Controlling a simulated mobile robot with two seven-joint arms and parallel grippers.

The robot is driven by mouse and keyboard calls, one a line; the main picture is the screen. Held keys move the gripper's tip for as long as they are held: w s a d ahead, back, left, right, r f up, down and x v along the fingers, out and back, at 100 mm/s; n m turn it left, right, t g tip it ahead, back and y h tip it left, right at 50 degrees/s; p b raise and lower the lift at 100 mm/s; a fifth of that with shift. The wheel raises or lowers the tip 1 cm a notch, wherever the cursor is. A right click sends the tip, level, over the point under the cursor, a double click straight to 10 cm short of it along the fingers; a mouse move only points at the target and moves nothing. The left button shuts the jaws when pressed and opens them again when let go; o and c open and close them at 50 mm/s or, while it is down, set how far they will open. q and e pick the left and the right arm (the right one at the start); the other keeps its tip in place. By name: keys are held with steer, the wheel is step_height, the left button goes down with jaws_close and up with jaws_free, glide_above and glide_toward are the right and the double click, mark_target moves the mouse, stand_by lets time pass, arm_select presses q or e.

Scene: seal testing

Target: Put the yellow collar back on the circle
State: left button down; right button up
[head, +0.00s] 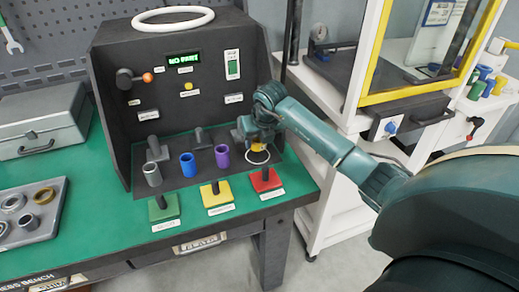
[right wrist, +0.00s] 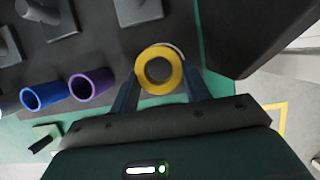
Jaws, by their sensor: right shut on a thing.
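The yellow collar (right wrist: 142,69) is a ring held between the two fingers of my right gripper (right wrist: 161,80), its hole facing the right wrist camera. In the head view the collar (head: 258,147) shows small under my right gripper (head: 257,139), which is shut on it. The white circle (head: 258,164) is at the right front of the dark test plate, directly below the collar in the picture. In the right wrist view a pale arc of the circle (right wrist: 180,50) shows past the collar's upper right edge. I cannot tell whether the collar touches the plate. My left gripper is out of view.
Grey (head: 152,174), blue (head: 187,165) and purple (head: 222,156) cylinders stand left of the gripper. Green (head: 164,215), yellow (head: 209,202) and red (head: 274,184) bases with dark posts line the front. The black tester panel (head: 120,110) rises behind, its display reading "NO PART".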

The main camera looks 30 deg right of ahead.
mark_target(260, 145)
step_height(260, 145, down, 3)
steer(key=shift+f, duration=0.25)
steer(key=shift+f, duration=0.15)
steer(key=o, duration=1.3)
